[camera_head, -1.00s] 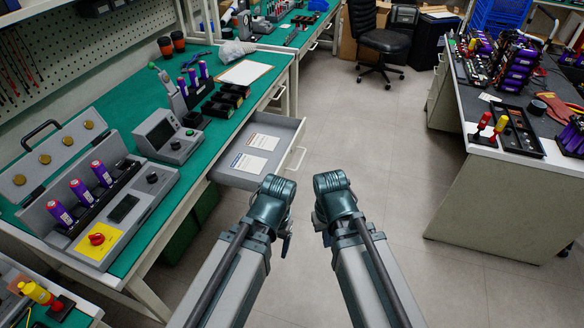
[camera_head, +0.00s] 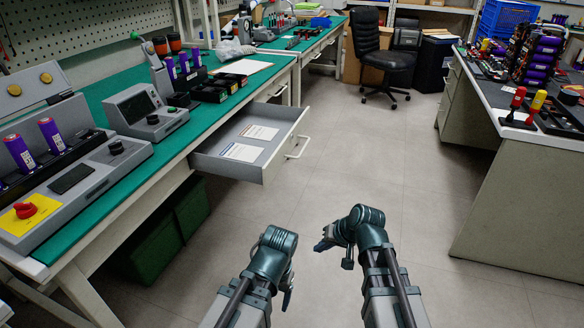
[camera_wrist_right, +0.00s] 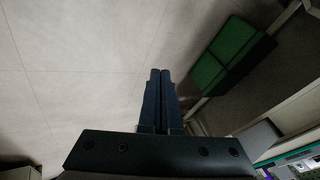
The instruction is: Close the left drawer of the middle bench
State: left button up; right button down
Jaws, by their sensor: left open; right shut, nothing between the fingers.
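The grey drawer (camera_head: 243,139) of the green-topped bench (camera_head: 186,127) on the left stands pulled out over the floor, with papers lying inside. Its pale handle (camera_head: 299,148) is on its right-hand front face. My left gripper (camera_head: 286,296) is in front of and below the drawer, apart from it; its fingers are mostly hidden by the wrist. My right gripper (camera_head: 325,240) is to the right of the left one, apart from the drawer and its handle. In the right wrist view its fingers (camera_wrist_right: 158,88) are together with nothing between them, above bare floor.
Green boxes (camera_head: 166,236) stand under the bench; they also show in the right wrist view (camera_wrist_right: 232,55). A black office chair (camera_head: 380,60) stands at the back. A grey-topped bench (camera_head: 510,110) is at the right. The floor between the benches is clear.

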jog(key=w+a+m+t+y+b, duration=0.1)
jog(key=w+a+t+y, duration=0.1)
jog(key=w, duration=0.3)
jog(key=m+t+y, duration=0.1)
jog(key=m+t, duration=0.9)
jog(key=m, duration=0.1)
send_near(287, 139)
jog(key=s+d, duration=0.5)
jog(key=d, duration=0.1)
pick_arm(q)
jog(key=shift+f, duration=1.9)
pick_arm(e)
jog(key=shift+w+a, duration=1.45)
jog(key=shift+w, duration=0.2)
jog(key=shift+w+a, duration=1.4)
jog(key=shift+w, duration=0.25)
jog(key=shift+w+a, duration=1.45)
jog(key=shift+w, duration=0.2)
